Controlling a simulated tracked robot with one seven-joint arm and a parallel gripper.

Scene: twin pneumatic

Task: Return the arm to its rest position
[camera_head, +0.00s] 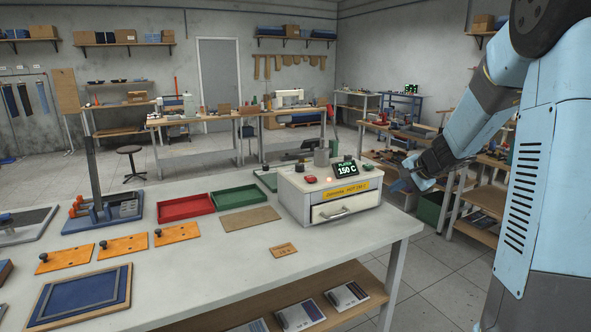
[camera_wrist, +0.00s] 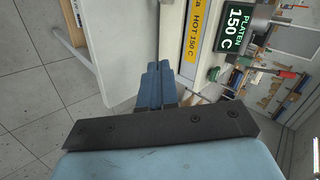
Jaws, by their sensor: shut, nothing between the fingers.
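My arm (camera_head: 482,112) is light blue and reaches in from the right in the head view, bent down from the shoulder. My gripper (camera_head: 398,185) hangs just past the right end of the white workbench, close to the hot press. In the wrist view the blue fingers (camera_wrist: 159,82) are together with nothing between them. The press (camera_head: 330,190), a cream box with a drawer and a green "PLATEN 150 C" display, stands at the bench's right end. It also shows in the wrist view (camera_wrist: 205,28), beyond the fingers and apart from them.
The workbench (camera_head: 215,260) carries a red tray (camera_head: 185,207), a green tray (camera_head: 239,196), orange plates (camera_head: 122,244) and a blue framed pad (camera_head: 82,297). A wooden table (camera_head: 480,190) with clutter stands behind my gripper. Floor (camera_head: 440,270) is free right of the bench.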

